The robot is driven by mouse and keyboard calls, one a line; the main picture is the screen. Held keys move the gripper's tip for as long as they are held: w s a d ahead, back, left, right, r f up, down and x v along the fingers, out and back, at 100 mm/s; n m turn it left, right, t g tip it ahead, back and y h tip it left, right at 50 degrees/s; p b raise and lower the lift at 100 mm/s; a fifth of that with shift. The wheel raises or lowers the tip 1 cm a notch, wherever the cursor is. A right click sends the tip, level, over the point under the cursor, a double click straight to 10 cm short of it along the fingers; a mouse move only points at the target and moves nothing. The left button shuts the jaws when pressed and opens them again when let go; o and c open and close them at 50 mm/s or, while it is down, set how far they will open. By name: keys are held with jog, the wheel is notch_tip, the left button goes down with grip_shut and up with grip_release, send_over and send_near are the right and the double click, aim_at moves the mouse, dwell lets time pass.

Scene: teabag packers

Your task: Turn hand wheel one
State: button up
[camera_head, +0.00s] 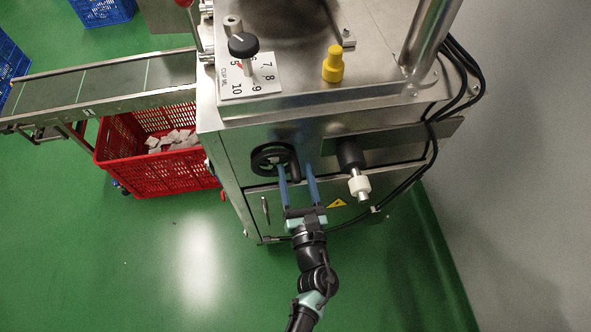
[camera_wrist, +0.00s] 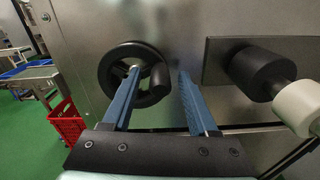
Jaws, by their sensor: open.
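A black hand wheel (camera_head: 272,159) with a stubby black handle is mounted on the front of the steel machine. In the wrist view the wheel (camera_wrist: 108,72) is left of centre, and its handle (camera_wrist: 158,76) sticks out at the wheel's right side. My gripper (camera_head: 297,170) is open, with two blue fingers pointing at the machine front. In the wrist view the gripper (camera_wrist: 158,75) has its left finger overlapping the wheel and its right finger to the right of the handle. The handle appears between the fingers. I cannot tell whether either finger touches it.
A black knob with a white end (camera_head: 355,175) sticks out right of the wheel. A yellow fitting (camera_head: 333,64) and a dial with a black knob (camera_head: 243,45) are on top. A red crate (camera_head: 157,180) stands left, below a conveyor (camera_head: 100,85). Black cables (camera_head: 455,95) hang right.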

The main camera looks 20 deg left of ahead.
jog(key=shift+w+a, duration=0.15)
jog(key=shift+w, duration=0.1)
grip_shut()
jog(key=shift+f+m, duration=0.1)
jog(key=shift+m, duration=0.2)
